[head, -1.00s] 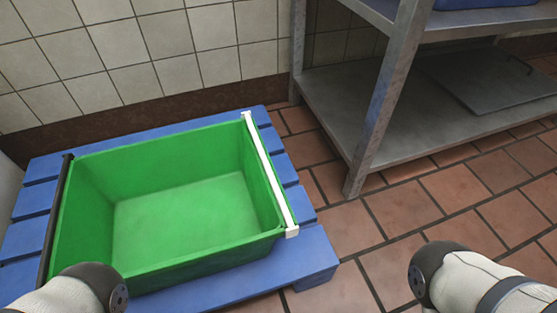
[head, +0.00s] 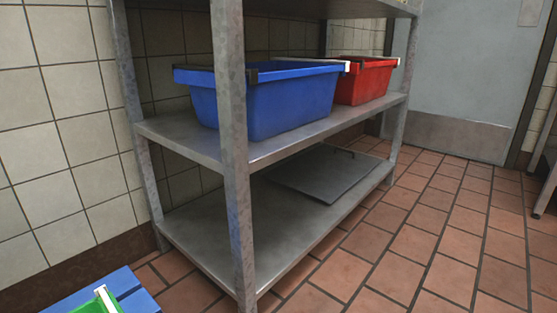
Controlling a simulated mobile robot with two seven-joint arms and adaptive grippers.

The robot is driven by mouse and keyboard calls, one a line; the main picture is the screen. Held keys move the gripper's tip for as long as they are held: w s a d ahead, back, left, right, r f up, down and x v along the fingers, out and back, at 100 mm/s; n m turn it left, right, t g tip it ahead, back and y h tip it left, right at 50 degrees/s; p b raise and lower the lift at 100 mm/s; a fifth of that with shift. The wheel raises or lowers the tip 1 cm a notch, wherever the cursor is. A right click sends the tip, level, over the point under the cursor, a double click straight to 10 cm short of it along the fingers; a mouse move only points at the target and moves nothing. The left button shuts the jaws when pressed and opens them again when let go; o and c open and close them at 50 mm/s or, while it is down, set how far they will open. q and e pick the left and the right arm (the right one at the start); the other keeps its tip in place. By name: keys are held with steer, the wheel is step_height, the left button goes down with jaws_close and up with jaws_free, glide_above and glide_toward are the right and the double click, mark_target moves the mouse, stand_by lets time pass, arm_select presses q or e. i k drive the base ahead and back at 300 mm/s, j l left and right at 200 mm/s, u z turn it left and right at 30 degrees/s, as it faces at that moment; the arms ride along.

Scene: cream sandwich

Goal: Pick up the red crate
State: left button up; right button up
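The red crate (head: 370,82) stands on the middle shelf of a metal rack (head: 188,142), toward its far right end. It has a white handle bar at its right end, and its left part is hidden behind the blue crate. The blue crate (head: 285,103) stands on the same shelf, nearer to me, with a dark bar at its left end and a white one at its right. Neither of my grippers shows in the head view.
A green crate (head: 82,308) on a blue pallet (head: 133,291) shows at the bottom left. A flat grey lid (head: 318,173) lies on the rack's lower shelf. The tiled floor (head: 425,235) right of the rack is clear. A grey door (head: 475,70) stands at the back.

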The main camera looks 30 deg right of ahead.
mark_target(357, 87)
steer(key=z, duration=1.25)
steer(key=u, duration=0.5)
steer(key=k+u, duration=0.1)
steer(key=u, duration=0.35)
steer(key=j+u, duration=0.1)
steer(key=u, duration=0.4)
steer(key=k+j+u, duration=0.1)
steer(key=u, duration=0.35)
steer(key=z, duration=1.95)
